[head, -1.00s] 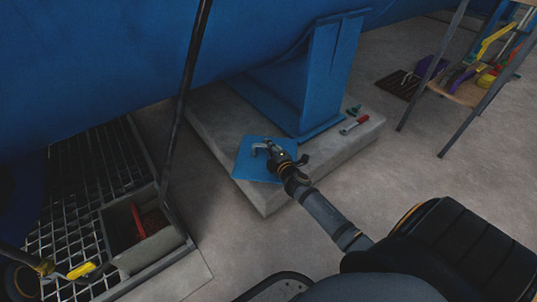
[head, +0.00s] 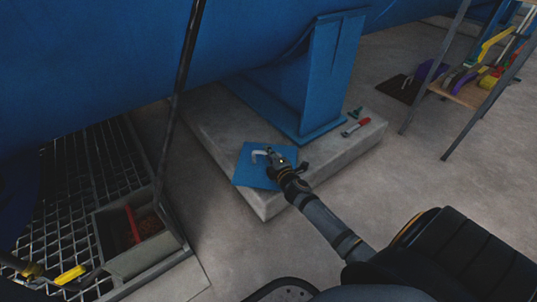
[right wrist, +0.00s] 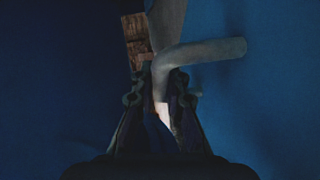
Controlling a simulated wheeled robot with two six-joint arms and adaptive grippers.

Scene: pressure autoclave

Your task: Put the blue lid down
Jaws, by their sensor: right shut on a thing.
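The blue lid (head: 250,173) is a flat square plate at the near left corner of the concrete plinth. Its left edge reaches the plinth's edge. I cannot tell whether it lies fully on the concrete or is slightly above it. A grey bent handle (head: 261,153) shows over it. My right gripper (head: 276,157) is above the lid and shut on this handle. In the right wrist view the bent handle (right wrist: 205,50) passes between the fingers (right wrist: 161,88), with the blue surface behind.
A red-handled tool (head: 356,128) lies on the plinth (head: 225,120) beside the blue support (head: 325,85). An open floor pit (head: 150,262) with a red part inside is at left, next to the grating (head: 85,195). A shelf (head: 470,95) stands at upper right. The floor between is clear.

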